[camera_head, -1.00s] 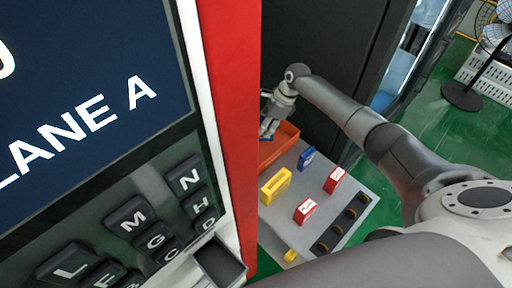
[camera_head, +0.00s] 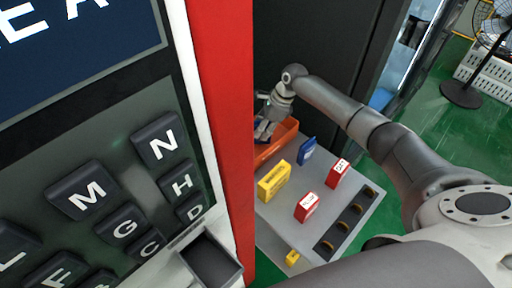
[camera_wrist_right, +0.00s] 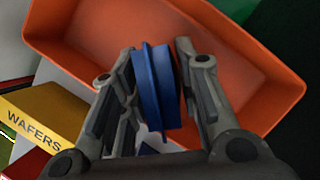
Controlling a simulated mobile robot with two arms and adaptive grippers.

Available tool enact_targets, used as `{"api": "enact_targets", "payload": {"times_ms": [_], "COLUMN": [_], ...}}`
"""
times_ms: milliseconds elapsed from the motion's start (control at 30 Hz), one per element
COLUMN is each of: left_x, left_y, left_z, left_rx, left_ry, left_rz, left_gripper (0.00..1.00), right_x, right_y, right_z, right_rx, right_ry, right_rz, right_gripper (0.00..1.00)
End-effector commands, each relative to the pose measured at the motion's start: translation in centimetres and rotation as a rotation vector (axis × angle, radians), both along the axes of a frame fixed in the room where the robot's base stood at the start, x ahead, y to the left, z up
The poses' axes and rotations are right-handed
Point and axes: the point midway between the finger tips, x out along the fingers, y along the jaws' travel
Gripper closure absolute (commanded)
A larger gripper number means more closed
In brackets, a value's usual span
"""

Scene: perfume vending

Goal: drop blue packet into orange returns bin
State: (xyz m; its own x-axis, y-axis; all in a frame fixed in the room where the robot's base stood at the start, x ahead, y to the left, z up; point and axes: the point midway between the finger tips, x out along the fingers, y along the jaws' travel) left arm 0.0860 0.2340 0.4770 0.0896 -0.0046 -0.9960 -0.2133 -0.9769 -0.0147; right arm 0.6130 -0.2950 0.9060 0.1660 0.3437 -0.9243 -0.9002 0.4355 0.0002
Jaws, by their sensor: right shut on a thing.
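My right gripper (camera_wrist_right: 158,95) is shut on a blue packet (camera_wrist_right: 155,85), which stands upright between the two fingers. In the right wrist view the packet is in front of the inside of the orange returns bin (camera_wrist_right: 250,62); I cannot tell whether it touches the bin. In the head view the right gripper (camera_head: 266,128) is at the orange bin (camera_head: 285,134), at the far end of the grey table, partly cut off by the red panel edge. A second blue packet (camera_head: 307,150) stands on the table beside the bin. My left gripper is not in view.
A yellow box (camera_head: 273,181) and two red boxes (camera_head: 306,207) (camera_head: 338,173) stand on the grey table (camera_head: 322,193). Dark round slots line its right side. The vending machine's red edge (camera_head: 222,130) and keypad fill the left. A fan (camera_head: 462,92) stands back right.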

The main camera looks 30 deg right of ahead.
Motion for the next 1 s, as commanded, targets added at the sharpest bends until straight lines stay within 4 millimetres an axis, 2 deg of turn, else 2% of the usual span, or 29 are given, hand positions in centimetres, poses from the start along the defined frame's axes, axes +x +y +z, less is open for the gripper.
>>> {"api": "enact_targets", "payload": {"times_ms": [167,200,400,767,867,1000], "left_x": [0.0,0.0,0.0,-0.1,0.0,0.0], "left_y": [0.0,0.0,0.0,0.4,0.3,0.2], "left_z": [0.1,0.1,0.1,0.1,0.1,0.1], "left_rx": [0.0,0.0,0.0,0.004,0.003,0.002], "left_ry": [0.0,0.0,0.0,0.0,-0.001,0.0], "left_rz": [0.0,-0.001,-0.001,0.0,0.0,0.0], "left_gripper": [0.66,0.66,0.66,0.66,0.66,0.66], "right_x": [0.0,0.0,0.0,0.0,-0.2,-0.6], "right_y": [0.0,0.0,0.0,-0.2,-0.6,-1.6], "right_z": [0.1,0.1,0.1,0.5,1.6,4.3], "right_rx": [0.001,0.001,0.001,0.0,0.001,0.0], "right_ry": [0.0,0.0,0.0,-0.001,-0.003,-0.004], "right_rz": [0.0,0.0,0.0,0.0,-0.001,0.0], "right_gripper": [0.95,0.68,0.45,0.45,0.45,0.45]}}
